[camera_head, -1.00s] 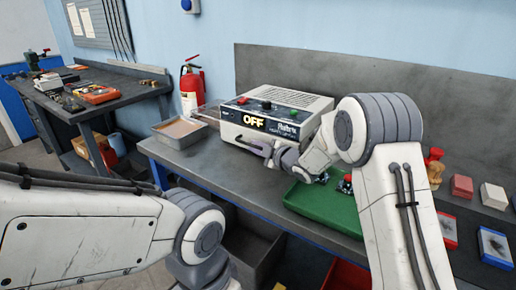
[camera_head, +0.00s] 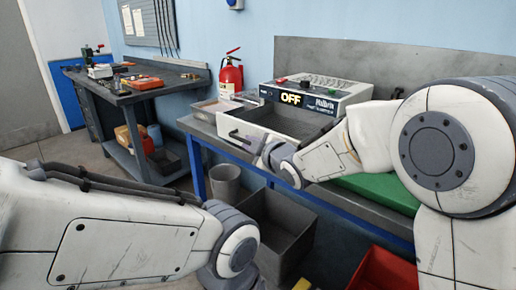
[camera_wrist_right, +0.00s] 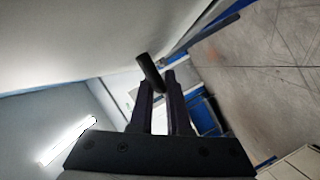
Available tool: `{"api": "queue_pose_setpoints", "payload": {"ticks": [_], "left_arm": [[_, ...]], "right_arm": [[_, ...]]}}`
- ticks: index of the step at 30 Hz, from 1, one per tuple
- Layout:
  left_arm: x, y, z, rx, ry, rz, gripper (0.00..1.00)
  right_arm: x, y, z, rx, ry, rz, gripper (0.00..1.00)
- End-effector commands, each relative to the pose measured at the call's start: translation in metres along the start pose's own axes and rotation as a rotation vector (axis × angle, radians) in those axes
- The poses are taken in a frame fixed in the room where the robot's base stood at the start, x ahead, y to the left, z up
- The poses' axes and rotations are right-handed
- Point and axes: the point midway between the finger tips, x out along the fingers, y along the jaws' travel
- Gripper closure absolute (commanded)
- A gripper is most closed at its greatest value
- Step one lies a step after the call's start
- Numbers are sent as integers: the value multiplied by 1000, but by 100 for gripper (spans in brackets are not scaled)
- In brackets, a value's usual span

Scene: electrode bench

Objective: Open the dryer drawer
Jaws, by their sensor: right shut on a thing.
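The dryer (camera_head: 357,92) is a white box with a lit "OFF" display and knobs on top, standing on the right workbench. Its drawer (camera_head: 236,125) is pulled out towards me, and its dark, empty inside shows. My right gripper (camera_head: 262,152) is at the front of the drawer, shut on the dark handle bar (camera_head: 243,142). In the right wrist view, the handle (camera_wrist_right: 149,72) sits between the fingertips of the right gripper (camera_wrist_right: 160,82). My left arm comes in from the left, but its gripper is out of view.
A green mat (camera_head: 378,190) lies on the bench, partly behind my right arm. Below are a grey open bin (camera_head: 275,232), a grey bucket (camera_head: 225,182) and a red bin (camera_head: 385,272). A fire extinguisher (camera_head: 231,75) stands behind the bench's left end.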

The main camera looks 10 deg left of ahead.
Motion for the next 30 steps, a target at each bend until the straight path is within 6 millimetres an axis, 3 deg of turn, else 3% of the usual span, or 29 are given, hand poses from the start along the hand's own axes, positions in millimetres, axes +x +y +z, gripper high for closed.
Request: {"api": "queue_pose_setpoints", "payload": {"ticks": [11,12,23,30], "left_arm": [[1,0,0,0,0,0,50],[1,0,0,0,0,0,50],[1,0,0,0,0,0,50],[1,0,0,0,0,0,50]], "right_arm": [[-1,-2,-1,2,-3,-3,100],[-1,-2,-1,2,-3,-3,73],[-3,-2,-3,0,0,-2,73],[-41,0,-2,0,-2,-1,73]]}}
